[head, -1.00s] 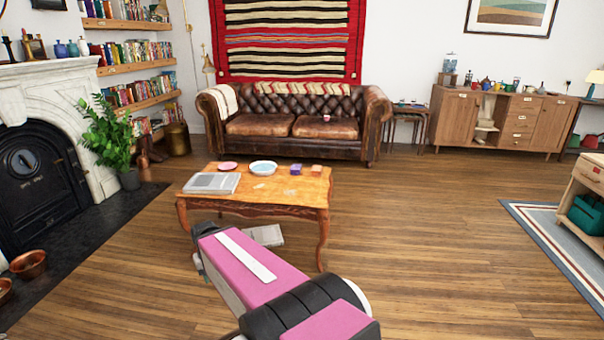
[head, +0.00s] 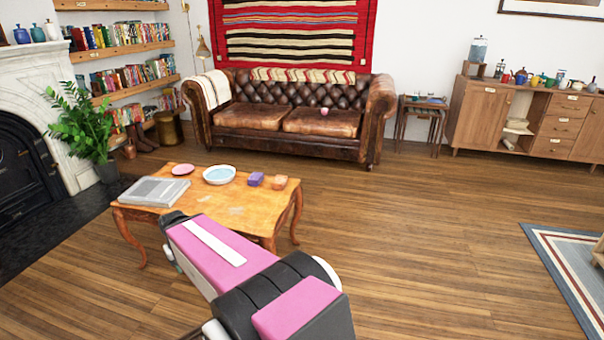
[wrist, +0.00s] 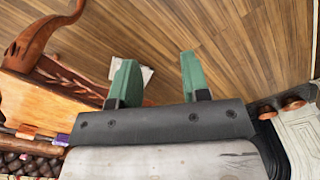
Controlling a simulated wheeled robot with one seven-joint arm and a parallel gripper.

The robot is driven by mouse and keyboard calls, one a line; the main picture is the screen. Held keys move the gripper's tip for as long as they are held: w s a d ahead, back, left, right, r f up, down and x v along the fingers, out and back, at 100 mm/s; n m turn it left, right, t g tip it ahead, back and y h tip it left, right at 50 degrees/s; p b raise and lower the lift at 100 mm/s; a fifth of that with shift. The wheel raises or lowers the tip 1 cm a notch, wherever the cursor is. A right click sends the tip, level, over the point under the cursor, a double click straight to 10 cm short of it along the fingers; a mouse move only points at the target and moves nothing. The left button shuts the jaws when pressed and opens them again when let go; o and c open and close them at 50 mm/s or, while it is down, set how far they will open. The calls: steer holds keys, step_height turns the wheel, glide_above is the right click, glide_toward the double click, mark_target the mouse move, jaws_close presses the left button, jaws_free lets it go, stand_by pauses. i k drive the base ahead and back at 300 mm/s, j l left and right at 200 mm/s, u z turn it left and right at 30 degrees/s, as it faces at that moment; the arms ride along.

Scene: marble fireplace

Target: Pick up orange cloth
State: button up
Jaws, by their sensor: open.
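A small orange item (head: 279,182), likely the folded orange cloth, lies near the right end of the wooden coffee table (head: 250,201) in the head view. It sits just right of a purple item (head: 256,179). It is too small to tell its folds. My gripper (wrist: 157,76) shows in the wrist view with two green fingers apart and nothing between them. It points down toward the floor beside the table and is away from the orange item. In the head view my arm hides the gripper and part of the table's front edge.
The table also holds a grey book (head: 154,192), a pink plate (head: 183,170) and a white-rimmed bowl (head: 219,174). A leather sofa (head: 290,110) stands behind. A plant (head: 85,125) and fireplace are at left. The wooden floor (head: 420,230) to the right is clear.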

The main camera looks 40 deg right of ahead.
mark_target(279, 181)
steer(key=l, duration=1.5)
steer(key=i+l, duration=0.1)
steer(key=l, duration=1.35)
steer(key=i+l, duration=0.1)
steer(key=l, duration=0.3)
steer(key=i+l, duration=0.1)
steer(key=l, duration=0.3)
steer(key=i+l, duration=0.1)
steer(key=l, duration=0.3)
